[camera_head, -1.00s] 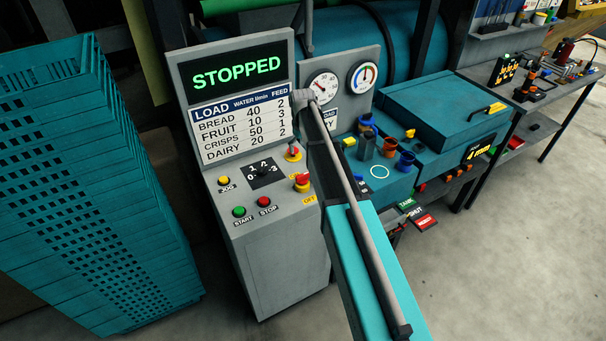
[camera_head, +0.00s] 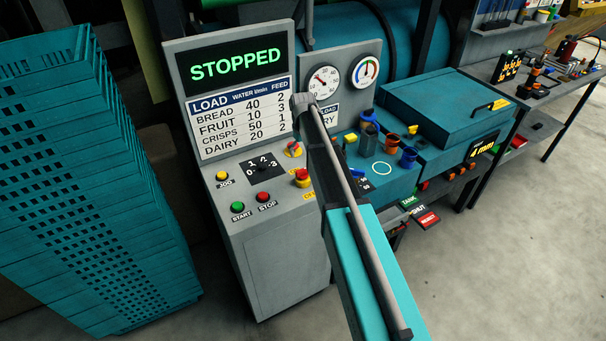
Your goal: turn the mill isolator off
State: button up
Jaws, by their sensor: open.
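The mill control panel (camera_head: 280,215) is a grey console with a green "STOPPED" display (camera_head: 236,66). A red-and-yellow rotary switch (camera_head: 293,149), likely the isolator, sits on the right of its sloping face. Its exact handle position is too small to read. Just below it is a red knob or button on a yellow base (camera_head: 302,178), with a small yellow label at the edge, partly covered by my arm. My arm crosses in front of the console's right side. I cannot see my gripper; its fingers are hidden or out of view.
A tall stack of teal crates (camera_head: 80,170) stands on the left. A teal bench (camera_head: 400,165) with cups, a lidded box (camera_head: 445,105) and two gauges (camera_head: 345,80) lies right of the console. A tool bench (camera_head: 535,90) stands far right. The floor at lower right is clear.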

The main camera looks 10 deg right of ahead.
aim_at(303, 169)
jog(key=shift+f+b, duration=4.3)
jog(key=shift+f, duration=0.3)
jog(key=c, duration=1.1)
jog(key=shift+d, duration=0.1)
